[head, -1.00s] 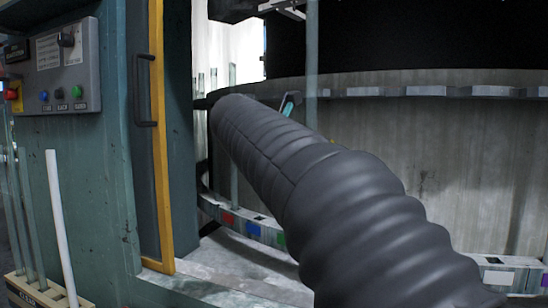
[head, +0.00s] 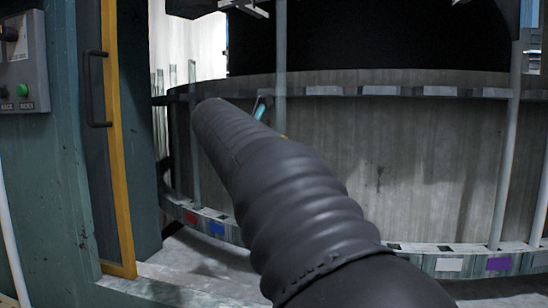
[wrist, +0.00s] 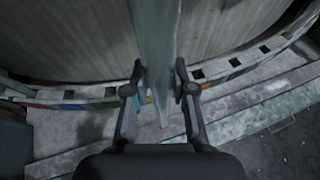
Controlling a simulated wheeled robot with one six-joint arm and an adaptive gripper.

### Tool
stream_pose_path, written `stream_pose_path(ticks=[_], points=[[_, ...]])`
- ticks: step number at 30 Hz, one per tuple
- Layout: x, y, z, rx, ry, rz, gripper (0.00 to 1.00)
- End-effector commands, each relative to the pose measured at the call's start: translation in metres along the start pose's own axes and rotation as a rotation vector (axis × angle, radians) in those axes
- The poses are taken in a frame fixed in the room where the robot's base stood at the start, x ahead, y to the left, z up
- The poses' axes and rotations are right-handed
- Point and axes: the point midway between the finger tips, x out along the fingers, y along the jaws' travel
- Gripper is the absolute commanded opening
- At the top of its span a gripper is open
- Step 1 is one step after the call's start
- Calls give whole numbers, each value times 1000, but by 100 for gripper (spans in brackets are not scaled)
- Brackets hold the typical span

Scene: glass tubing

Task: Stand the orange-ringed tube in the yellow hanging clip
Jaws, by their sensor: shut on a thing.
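A clear, greenish glass tube (wrist: 155,45) stands between the two fingers of my gripper (wrist: 160,90), which is shut on it. In the head view the tube (head: 281,60) rises upright beyond my arm, in front of the curved wall. A small orange spot shows low on it at the arm's edge; my arm hides its lower part. In the wrist view its lower end hangs over the pale floor ledge, near the lower rail. A small yellow-orange patch shows beside the left finger; I cannot tell whether it is the clip's mark. I cannot make out the yellow clip clearly.
A curved lower rail (head: 450,250) has square holes and coloured marks, including red, blue, white and purple. An upper rail (head: 385,90) runs along the wall. Another tube (head: 505,170) stands at the right. A yellow-edged door frame (head: 118,150) is close on the left.

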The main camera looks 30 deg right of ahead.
Motion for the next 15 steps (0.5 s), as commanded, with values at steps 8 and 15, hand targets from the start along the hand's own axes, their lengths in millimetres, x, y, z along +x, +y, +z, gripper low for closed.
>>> stream_pose_path(ticks=[8, 15], points=[[15, 3, 7, 1, -1, -1, 0], [28, 5, 12, 1, -1, -2, 0]])
